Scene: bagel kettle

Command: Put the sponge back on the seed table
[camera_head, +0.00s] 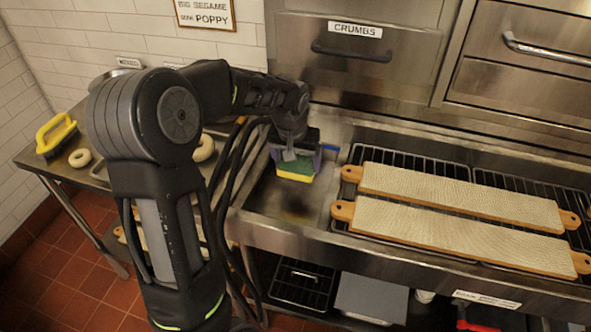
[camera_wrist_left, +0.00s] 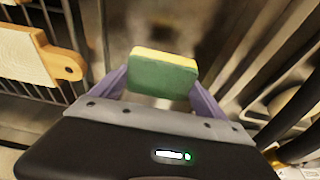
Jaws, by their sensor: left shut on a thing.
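The sponge (camera_head: 295,170) is yellow below and green above in the head view. My left gripper (camera_head: 296,158) is shut on it and holds it over the bare metal counter, left of the wooden boards. In the left wrist view the sponge (camera_wrist_left: 163,74) sits between the two purple fingers of my left gripper (camera_wrist_left: 158,88), its green face toward the camera. The seed table (camera_head: 100,178) is the metal table at the left, partly hidden behind my left arm. My right gripper is not in view.
A yellow-handled brush (camera_head: 56,137) and bagels (camera_head: 80,157) lie on the seed table. Two long boards (camera_head: 455,196) rest on wire racks right of the sponge. A drawer labelled CRUMBS (camera_head: 354,29) is behind. Dark cables hang beside my arm.

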